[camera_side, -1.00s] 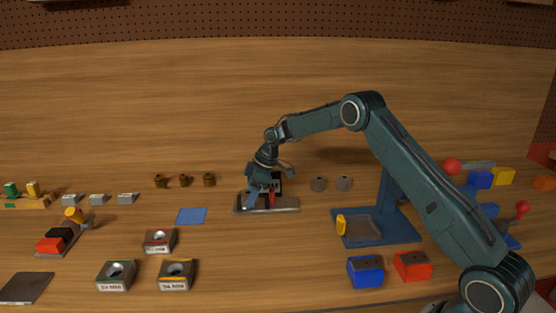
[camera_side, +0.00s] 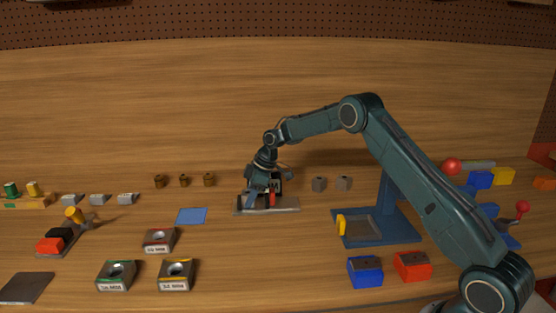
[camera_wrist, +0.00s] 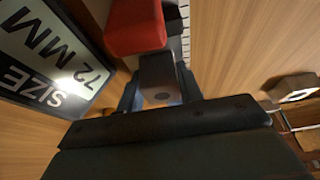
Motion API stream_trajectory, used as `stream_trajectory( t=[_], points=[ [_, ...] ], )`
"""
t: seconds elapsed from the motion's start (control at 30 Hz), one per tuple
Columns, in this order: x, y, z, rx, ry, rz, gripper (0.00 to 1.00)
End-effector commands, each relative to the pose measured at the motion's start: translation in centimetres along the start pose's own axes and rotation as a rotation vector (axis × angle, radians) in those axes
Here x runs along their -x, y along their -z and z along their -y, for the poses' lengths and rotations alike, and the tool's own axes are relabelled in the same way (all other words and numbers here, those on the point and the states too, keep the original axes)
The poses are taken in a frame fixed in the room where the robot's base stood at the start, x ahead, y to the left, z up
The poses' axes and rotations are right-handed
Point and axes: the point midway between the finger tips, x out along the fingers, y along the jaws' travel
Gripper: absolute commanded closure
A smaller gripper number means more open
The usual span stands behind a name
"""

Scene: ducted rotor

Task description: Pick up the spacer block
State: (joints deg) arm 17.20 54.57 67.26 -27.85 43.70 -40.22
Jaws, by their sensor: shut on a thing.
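In the side view my gripper (camera_side: 260,201) is low over the grey gauge base (camera_side: 288,206). The block is hidden there.
A sign reading "SIZE 72 MM" (camera_wrist: 48,55) stands close to my gripper. A blue-framed tray (camera_side: 385,240) is further right. A blue mat (camera_side: 191,216) lies empty to the left.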

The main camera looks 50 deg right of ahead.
Motion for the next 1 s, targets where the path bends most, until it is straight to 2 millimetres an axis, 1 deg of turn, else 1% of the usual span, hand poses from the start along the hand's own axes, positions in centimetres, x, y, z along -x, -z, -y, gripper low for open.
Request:
stream_trajectory(
  t=[0.2, 0.37, 0.57, 0.8, 1.0],
  points=[
    [0.2, 0.1, 0.0, 0.001, -0.001, -0.001, 0.92],
    [1.1, 0.5, -0.1, 0.001, -0.002, -0.003, 0.92],
    [3.4, 1.4, -0.1, 0.001, -0.003, -0.003, 0.92],
    [6.8, 2.8, -0.1, 0.001, -0.003, -0.003, 0.92],
    [8.7, 3.6, -0.1, 0.001, -0.001, -0.002, 0.92]
  ],
)
